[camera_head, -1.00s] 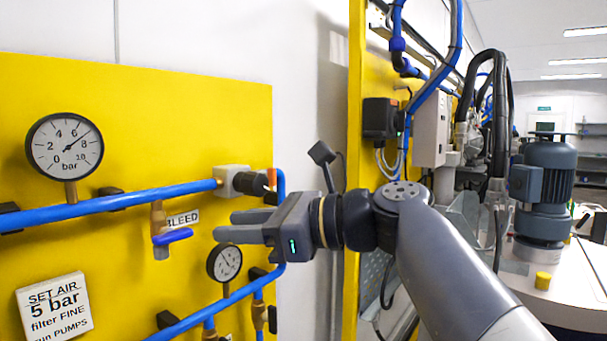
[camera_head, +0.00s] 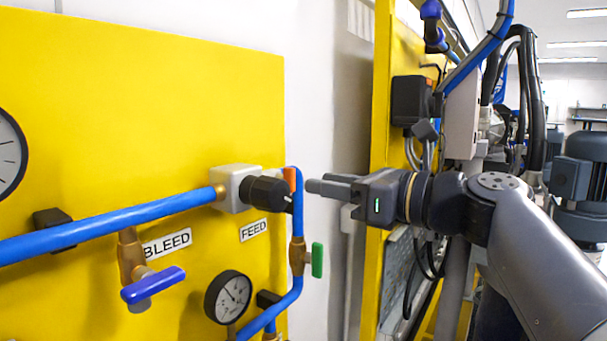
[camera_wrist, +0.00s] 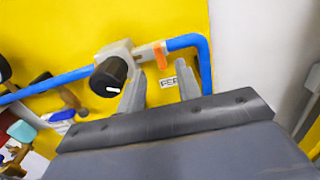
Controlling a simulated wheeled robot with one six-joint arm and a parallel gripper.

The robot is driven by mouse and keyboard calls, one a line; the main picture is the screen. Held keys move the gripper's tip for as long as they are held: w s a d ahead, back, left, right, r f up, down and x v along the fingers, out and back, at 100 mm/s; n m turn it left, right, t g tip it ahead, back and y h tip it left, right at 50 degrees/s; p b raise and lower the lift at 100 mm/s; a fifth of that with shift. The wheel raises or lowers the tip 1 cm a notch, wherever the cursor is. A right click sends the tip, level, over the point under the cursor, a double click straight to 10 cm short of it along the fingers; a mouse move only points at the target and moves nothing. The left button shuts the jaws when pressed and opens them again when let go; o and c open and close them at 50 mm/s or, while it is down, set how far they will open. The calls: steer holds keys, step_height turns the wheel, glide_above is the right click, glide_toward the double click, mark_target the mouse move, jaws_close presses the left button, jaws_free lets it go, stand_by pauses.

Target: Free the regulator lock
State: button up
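The regulator (camera_head: 236,188) is a pale grey block on the blue pipe of the yellow panel, with a black knob (camera_head: 266,194) facing out. A small orange tab (camera_head: 289,178), seemingly the lock, is at its right end. In the wrist view the orange tab (camera_wrist: 160,55) lies ahead, between the directions of my two fingers, and the black knob (camera_wrist: 108,77) is left of them. My gripper (camera_head: 312,187) points left at the tab, with a small apparent gap. Its fingers (camera_wrist: 160,72) are spread and empty. The gap's depth is unclear.
A bleed valve with a blue handle (camera_head: 153,285), a green-handled valve (camera_head: 317,260) and a small gauge (camera_head: 228,297) sit below the regulator. The blue pipe (camera_head: 298,225) bends down beside the tab. A second yellow panel with a black box (camera_head: 410,100) stands behind my arm.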

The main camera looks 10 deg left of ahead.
mark_target(294, 178)
steer(key=p+x, duration=0.1)
steer(key=x, duration=0.5)
jaws_close()
stand_by(0.3)
